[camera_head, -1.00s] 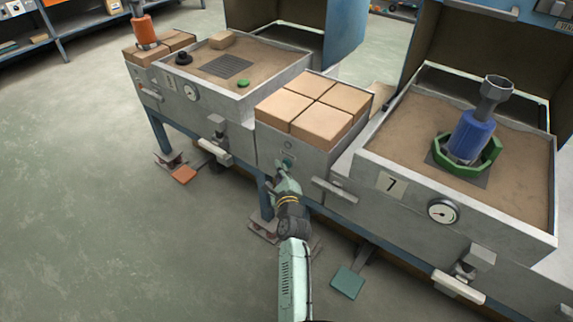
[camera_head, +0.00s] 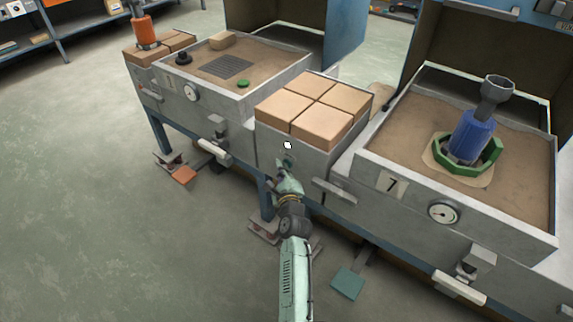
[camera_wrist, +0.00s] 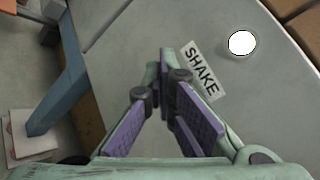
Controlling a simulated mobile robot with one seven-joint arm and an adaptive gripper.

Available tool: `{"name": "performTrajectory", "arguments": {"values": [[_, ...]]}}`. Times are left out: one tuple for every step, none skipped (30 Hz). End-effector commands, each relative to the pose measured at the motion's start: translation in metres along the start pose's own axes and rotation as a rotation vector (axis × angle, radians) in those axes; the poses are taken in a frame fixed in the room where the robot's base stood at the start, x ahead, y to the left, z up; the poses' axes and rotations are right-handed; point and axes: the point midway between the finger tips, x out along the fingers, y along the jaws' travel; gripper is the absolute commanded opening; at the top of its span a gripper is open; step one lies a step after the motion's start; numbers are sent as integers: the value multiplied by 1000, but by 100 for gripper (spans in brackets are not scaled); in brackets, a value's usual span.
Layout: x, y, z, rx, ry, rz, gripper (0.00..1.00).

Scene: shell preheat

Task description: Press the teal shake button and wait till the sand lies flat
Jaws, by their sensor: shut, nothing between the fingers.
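The teal shake button (camera_head: 288,160) is on the front panel below the tan blocks. My gripper (camera_head: 280,175) is shut and empty, just below the button; I cannot tell whether it touches. In the wrist view its closed fingertips (camera_wrist: 166,60) point at the panel, left of the SHAKE label (camera_wrist: 201,70); the button is hidden there. A round lamp (camera_head: 288,145) above the button glows white, also in the wrist view (camera_wrist: 242,42). In box 7, the sand (camera_head: 408,126) looks mostly level, with a paler patch (camera_head: 446,177) around the green ring (camera_head: 468,166).
A blue and grey tool (camera_head: 473,135) stands in the green ring. Tan blocks (camera_head: 320,121) top the middle unit. Box 1 (camera_head: 262,101) is at left. A teal pedal (camera_head: 347,283) and an orange pedal (camera_head: 184,176) are near the floor. The floor at left is clear.

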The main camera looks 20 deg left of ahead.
Motion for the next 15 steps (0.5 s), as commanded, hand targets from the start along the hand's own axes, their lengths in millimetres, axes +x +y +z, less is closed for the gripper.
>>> {"name": "performTrajectory", "arguments": {"values": [[-2,0,1,0,2,1,0],[-3,0,2,0,2,1,0],[-4,2,3,0,2,2,0],[-5,2,4,0,2,2,0],[-7,3,5,0,2,2,0],[-8,4,6,0,1,1,0],[-9,4,7,0,1,1,0],[-10,5,8,0,1,1,0],[-11,6,8,0,1,1,0],[-12,7,8,0,1,1,0],[-12,8,8,0,1,1,0],[-12,8,8,0,1,1,0],[-12,8,7,0,1,0,0],[-12,8,7,0,1,0,0],[-12,8,7,0,1,0,0]]}}
